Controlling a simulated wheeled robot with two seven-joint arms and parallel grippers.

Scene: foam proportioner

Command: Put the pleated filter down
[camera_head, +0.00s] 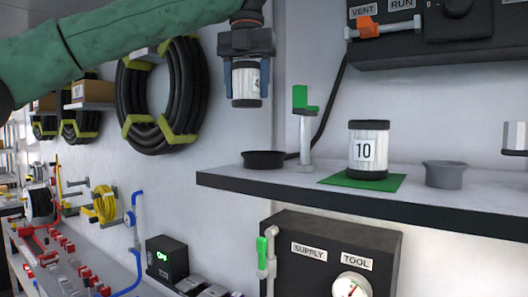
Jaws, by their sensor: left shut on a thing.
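My left gripper (250,92) hangs down from the green-sleeved arm at the top centre. It is shut on a pleated filter (245,80), a small white cylinder with dark end caps and a partly hidden label. This filter is upright in the air, left of and above the shelf (318,199). A second pleated filter (367,150), labelled 10, stands upright on a green mat (390,184) on the shelf. My right gripper does not show.
A black dish (263,160), a pale post with a green handle (305,125) and a grey cup (445,174) stand on the shelf. A black VENT/RUN panel (440,50) hangs above it, a SUPPLY/TOOL box (325,270) below. Coiled hoses (130,100) hang at left.

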